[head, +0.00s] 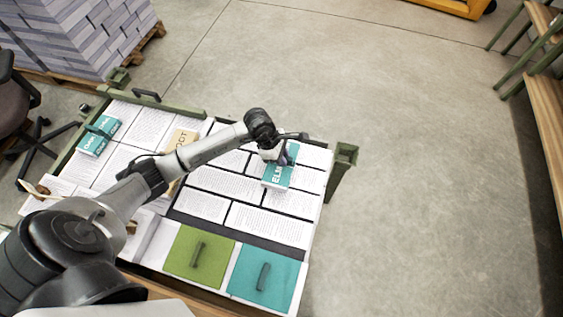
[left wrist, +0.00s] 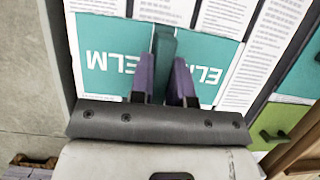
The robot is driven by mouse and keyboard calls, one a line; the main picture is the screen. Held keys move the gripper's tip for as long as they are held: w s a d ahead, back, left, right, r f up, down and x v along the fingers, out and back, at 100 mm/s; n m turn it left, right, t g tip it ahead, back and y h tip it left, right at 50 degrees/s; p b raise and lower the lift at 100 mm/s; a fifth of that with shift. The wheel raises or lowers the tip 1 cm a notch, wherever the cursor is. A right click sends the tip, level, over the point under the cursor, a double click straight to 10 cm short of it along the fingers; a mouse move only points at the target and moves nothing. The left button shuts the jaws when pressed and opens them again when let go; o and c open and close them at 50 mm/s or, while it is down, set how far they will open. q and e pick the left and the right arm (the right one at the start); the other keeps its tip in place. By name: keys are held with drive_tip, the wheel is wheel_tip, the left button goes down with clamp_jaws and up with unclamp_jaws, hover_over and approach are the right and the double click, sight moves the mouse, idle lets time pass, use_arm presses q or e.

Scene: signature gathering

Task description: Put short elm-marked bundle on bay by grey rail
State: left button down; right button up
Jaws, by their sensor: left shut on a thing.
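A teal bundle marked ELM (head: 279,177) lies on or just above the paper stacks at the right of the table. My left gripper (head: 284,157) is over its far part. In the left wrist view the teal ELM cover (left wrist: 105,60) shows on both sides of my left gripper (left wrist: 163,85). Its purple fingers are shut on a raised teal part of the bundle. I cannot tell whether the bundle is lifted. A dark grey strip (head: 240,240) runs along the near side of the paper stacks; I cannot tell if it is the grey rail. My right gripper is not in view.
Another teal bundle (head: 98,136) lies at the table's far left, and a tan lettered bundle (head: 181,139) is partly behind my arm. Green (head: 185,262) and teal (head: 250,290) panels with handles are at the near edge. A green post (head: 344,156) stands at the right corner.

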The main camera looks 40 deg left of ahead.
use_arm(q)
drive_tip(key=shift+f+b, duration=0.3)
drive_tip(key=shift+f, duration=1.6)
drive_tip(key=shift+f, duration=0.1)
drive_tip(key=c, duration=1.1)
unclamp_jaws()
